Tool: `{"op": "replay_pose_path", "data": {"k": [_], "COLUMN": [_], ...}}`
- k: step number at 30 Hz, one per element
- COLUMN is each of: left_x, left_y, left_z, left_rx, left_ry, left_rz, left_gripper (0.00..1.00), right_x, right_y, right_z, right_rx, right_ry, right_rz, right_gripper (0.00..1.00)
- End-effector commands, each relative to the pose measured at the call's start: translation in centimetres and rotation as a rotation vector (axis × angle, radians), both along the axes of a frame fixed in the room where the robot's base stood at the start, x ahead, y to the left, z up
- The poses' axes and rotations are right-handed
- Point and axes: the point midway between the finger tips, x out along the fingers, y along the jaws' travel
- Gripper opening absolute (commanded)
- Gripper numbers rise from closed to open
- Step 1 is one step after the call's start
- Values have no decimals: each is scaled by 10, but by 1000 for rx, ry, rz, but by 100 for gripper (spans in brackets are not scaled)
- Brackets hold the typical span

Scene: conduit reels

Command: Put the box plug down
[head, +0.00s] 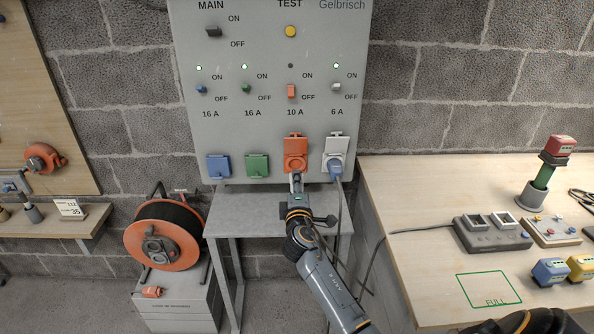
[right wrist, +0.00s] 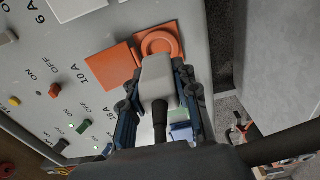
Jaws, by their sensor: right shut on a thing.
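My right gripper (head: 296,180) is at the front of the panel, just below the orange 10 A socket (head: 295,152). In the right wrist view, its jaws (right wrist: 160,85) are shut on a pale grey plug (right wrist: 158,75) with a dark cable end pointing back toward the camera. The plug's front overlaps the orange socket (right wrist: 160,42), whose lid stands open. I cannot tell whether the plug touches the socket or sits in it. In the head view the gripper mostly hides the plug.
A grey table (head: 232,222) under the panel has bare top left of my arm. A blue plug (head: 335,171) sits at the 6 A socket, its cable hanging down. An orange cable reel (head: 160,240) stands left. The wooden bench (head: 420,195) at right holds a grey multi-socket box (head: 490,236).

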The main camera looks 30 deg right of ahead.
Motion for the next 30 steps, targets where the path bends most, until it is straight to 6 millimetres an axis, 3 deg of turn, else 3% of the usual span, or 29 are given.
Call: {"op": "replay_pose_path", "data": {"k": [12, 17, 23, 30], "left_x": [0, 0, 0, -1], "left_y": [0, 0, 0, 0], "left_z": [0, 4, 13, 24], "left_rx": [0, 0, 0, -1], "left_ry": [0, 0, 0, 1], "left_rz": [0, 0, 0, 0], "left_gripper": [100, 100, 100, 100], "right_x": [-1, -21, -85, -181], "right_y": [1, 17, 71, 149], "right_z": [0, -5, -13, -2], "right_rx": [-1, -3, 0, 4], "right_ry": [1, 3, 7, 6], "right_rz": [3, 41, 174, 368], "right_gripper": [0, 0, 0, 0]}}
